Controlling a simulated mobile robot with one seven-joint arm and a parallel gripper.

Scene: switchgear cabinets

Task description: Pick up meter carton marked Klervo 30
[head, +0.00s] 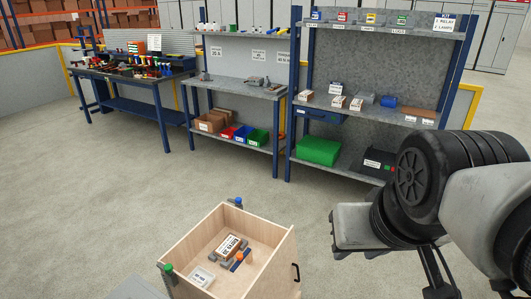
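In the head view, a brown carton with a white label (229,246) lies in an open wooden box (267,229) at the bottom centre. Its print is too small to read with certainty, so I cannot tell whether it says Klervo 30. Small cartons with white labels (338,101) also sit on the middle shelf of the right rack; their print is unreadable too. My arm fills the right side. The dark end of my gripper (438,284) is partly cut off at the lower edge, right of the box and apart from it. Its opening and any contents are unclear.
The wooden box also holds a white-labelled item (202,276) and small grey, blue and orange parts. The right rack holds a green case (318,150) and a dark case (379,163). A workbench (133,75) stands at back left. Open concrete floor (110,205) lies between.

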